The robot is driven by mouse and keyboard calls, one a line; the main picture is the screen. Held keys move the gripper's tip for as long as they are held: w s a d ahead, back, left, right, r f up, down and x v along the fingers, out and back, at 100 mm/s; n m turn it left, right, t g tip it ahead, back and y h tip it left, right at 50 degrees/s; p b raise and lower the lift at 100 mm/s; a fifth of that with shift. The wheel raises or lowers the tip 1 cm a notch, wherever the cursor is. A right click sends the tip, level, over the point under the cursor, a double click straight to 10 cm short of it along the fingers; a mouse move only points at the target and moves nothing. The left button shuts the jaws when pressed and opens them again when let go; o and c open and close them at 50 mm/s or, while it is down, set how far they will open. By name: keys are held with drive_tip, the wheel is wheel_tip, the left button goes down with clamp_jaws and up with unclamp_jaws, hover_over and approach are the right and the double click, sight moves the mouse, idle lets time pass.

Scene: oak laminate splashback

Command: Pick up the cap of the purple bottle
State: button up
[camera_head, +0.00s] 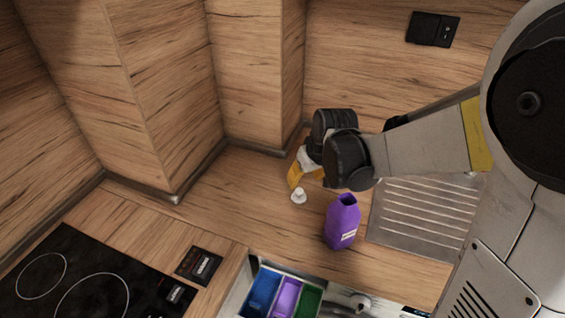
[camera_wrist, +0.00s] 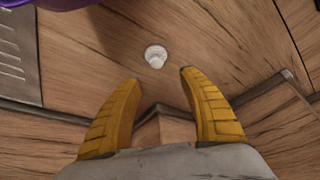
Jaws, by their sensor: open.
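The purple bottle (camera_head: 342,222) stands upright on the wooden counter with its neck open. A small white cap (camera_head: 299,196) lies apart from it on the counter, to its left. In the wrist view the cap (camera_wrist: 156,56) is just beyond the fingertips, above the gap between them, and a purple edge of the bottle (camera_wrist: 65,4) shows at the top left. My gripper (camera_head: 305,177) has yellow fingers and is behind the cap in the head view. The fingers (camera_wrist: 158,75) are spread apart with nothing between them. The far finger is partly hidden in the head view.
A ribbed metal drainboard (camera_head: 415,217) is right of the bottle. A black hob (camera_head: 85,280) lies at the lower left. An open drawer with blue, purple and green bins (camera_head: 285,297) is below the counter. Wooden wall panels (camera_head: 255,70) stand close behind my gripper.

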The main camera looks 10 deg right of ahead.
sight(300, 190)
drive_tip(key=b+x, duration=0.2)
drive_tip(key=x, duration=0.4)
drive_tip(key=shift+s+d, duration=0.1)
drive_tip(key=b+x, duration=0.2)
drive_tip(key=x, duration=0.3)
drive_tip(key=shift+d, duration=0.2)
drive_tip(key=shift+r, duration=0.1)
drive_tip(key=shift+c, duration=0.6)
drive_tip(key=c, duration=0.9)
